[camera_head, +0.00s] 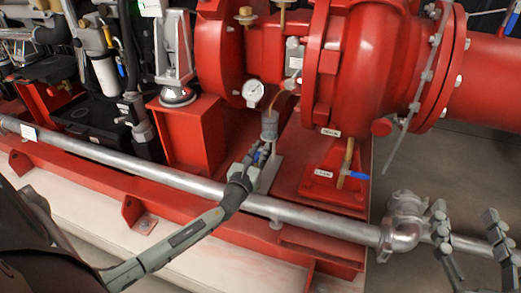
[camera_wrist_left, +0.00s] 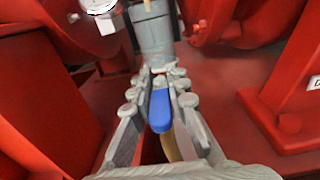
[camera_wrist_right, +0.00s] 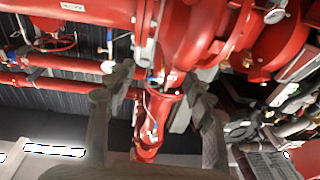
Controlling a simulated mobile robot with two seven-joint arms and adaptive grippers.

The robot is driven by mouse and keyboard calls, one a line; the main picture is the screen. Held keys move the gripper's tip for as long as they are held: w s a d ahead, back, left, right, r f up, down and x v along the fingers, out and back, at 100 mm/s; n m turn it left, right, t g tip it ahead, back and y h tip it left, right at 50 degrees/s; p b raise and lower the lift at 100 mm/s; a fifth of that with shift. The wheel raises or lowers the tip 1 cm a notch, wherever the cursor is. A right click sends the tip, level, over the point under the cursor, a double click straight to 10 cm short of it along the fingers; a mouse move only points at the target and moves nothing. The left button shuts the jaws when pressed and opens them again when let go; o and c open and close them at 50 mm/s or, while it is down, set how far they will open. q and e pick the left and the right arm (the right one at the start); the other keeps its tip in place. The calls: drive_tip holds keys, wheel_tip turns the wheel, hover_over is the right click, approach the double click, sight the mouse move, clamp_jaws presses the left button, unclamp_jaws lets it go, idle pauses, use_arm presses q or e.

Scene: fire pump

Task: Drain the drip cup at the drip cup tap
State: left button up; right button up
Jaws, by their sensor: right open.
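The grey drip cup (camera_head: 269,125) stands on a pipe beside the red pump casing, below a white gauge. In the left wrist view the cup (camera_wrist_left: 152,30) is just beyond the fingertips. The drip cup tap has a blue lever (camera_wrist_left: 160,110) with a brass part (camera_wrist_left: 172,145) below it. My left gripper (camera_head: 257,156) is at the tap just below the cup. In its wrist view its fingers (camera_wrist_left: 160,85) close in on both sides of the blue lever. My right gripper (camera_head: 467,222) is open and empty at the lower right, apart from the tap.
A second brass tap with a blue lever (camera_head: 357,175) stands to the right, near small white labels. The gauge (camera_head: 253,93) is close above the left gripper.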

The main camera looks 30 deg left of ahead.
use_arm(q)
clamp_jaws()
